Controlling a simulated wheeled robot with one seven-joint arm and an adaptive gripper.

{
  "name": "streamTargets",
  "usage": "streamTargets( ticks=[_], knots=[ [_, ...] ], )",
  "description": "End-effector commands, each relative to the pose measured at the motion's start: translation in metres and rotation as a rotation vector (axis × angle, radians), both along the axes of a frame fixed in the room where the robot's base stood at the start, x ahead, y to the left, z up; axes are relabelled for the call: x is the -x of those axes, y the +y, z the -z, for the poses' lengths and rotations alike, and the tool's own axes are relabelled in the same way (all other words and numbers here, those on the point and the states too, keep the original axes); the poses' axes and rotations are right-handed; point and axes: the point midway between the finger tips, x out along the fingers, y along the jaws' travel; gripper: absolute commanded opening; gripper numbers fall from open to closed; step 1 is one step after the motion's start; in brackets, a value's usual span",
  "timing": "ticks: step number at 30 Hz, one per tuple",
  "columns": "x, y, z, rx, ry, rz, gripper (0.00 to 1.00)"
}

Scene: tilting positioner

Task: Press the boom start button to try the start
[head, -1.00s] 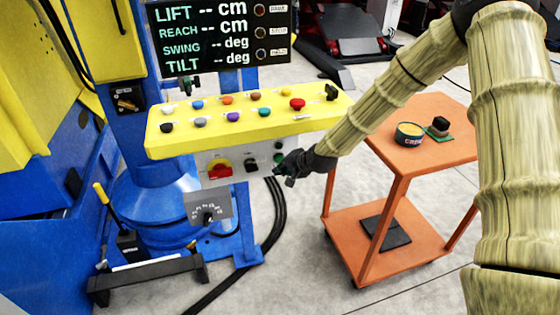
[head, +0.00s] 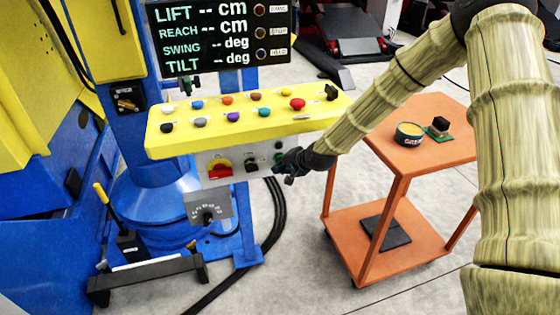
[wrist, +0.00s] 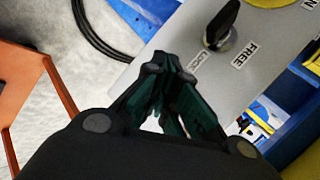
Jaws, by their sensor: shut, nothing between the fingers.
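A grey switch panel (head: 238,173) hangs below the yellow button console (head: 182,145). No readable label shows which one is boom start. A black knob (wrist: 221,24) marked LOCK and FREE is there; contact cannot be judged.
The display (head: 220,38) shows dashes for lift, reach, swing and tilt. Several coloured knobs sit on the yellow console. An orange cart (head: 440,152) with a tin (head: 408,136) stands right of my gripper. Black cables (head: 275,215) run down to the floor.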

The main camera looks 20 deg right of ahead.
Motion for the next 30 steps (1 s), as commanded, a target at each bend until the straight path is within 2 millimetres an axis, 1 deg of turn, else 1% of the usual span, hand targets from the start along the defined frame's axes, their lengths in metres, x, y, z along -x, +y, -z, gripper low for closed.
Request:
streamTargets(
  ticks=[30],
  knots=[
    [-0.0086, -0.0001, -0.0001, 0.000, 0.000, 0.001, 0.00]
  ],
)
